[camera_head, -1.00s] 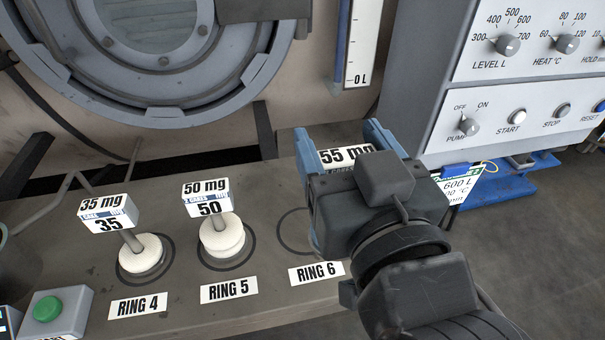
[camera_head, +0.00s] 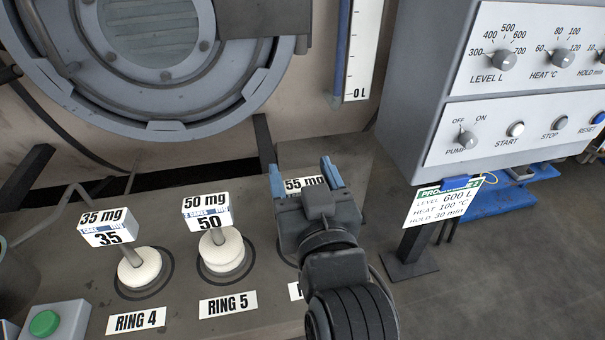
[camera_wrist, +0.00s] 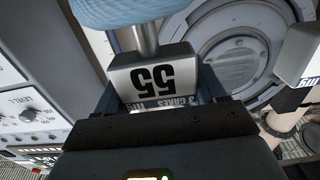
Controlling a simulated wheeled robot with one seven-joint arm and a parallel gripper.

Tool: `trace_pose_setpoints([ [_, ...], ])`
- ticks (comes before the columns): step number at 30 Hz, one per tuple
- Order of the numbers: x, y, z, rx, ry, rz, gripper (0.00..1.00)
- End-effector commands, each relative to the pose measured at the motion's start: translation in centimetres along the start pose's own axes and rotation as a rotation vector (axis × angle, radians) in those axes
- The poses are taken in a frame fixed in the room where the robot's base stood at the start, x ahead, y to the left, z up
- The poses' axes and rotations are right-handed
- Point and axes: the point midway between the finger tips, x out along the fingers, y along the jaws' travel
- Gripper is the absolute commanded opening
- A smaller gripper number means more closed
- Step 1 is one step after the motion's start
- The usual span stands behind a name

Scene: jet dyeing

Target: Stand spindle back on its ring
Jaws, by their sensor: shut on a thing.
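The spindle's white block, marked 55 mg (camera_head: 305,184), sits between the blue fingers of my gripper (camera_head: 304,178). My gripper is shut on it. In the wrist view the block (camera_wrist: 153,77) reads 55 upside down, with a metal rod (camera_wrist: 146,38) and part of a pale blue textured cake (camera_wrist: 110,10) at the top edge. In the head view my gripper hides the rod and cake. Ring 6 (camera_head: 282,248) is mostly hidden behind my gripper, and only a sliver of its label (camera_head: 295,291) shows. I cannot tell the spindle's height above the bench.
The 50 mg spindle (camera_head: 222,250) stands on ring 5, just left of my gripper. The 35 mg spindle (camera_head: 140,267) leans on ring 4. A green button box (camera_head: 55,322) is at lower left. The control panel (camera_head: 520,90) and a hanging programme card (camera_head: 441,203) are on the right.

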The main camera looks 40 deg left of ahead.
Motion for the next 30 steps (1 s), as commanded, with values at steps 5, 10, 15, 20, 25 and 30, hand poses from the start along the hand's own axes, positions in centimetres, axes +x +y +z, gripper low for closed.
trace_pose_setpoints([
  [5,0.0,0.0,-0.2,0.0,0.003,0.0,0.0],
  [10,0.0,0.0,0.3,0.0,0.0,0.0,0.71],
  [15,0.0,0.0,0.3,0.0,0.0,0.0,0.87],
  [20,0.0,0.0,0.3,0.0,0.0,0.0,0.95],
  [25,0.0,0.0,0.2,0.0,0.0,0.0,0.95],
  [30,-1.1,0.0,0.1,0.0,-0.002,0.0,0.95],
])
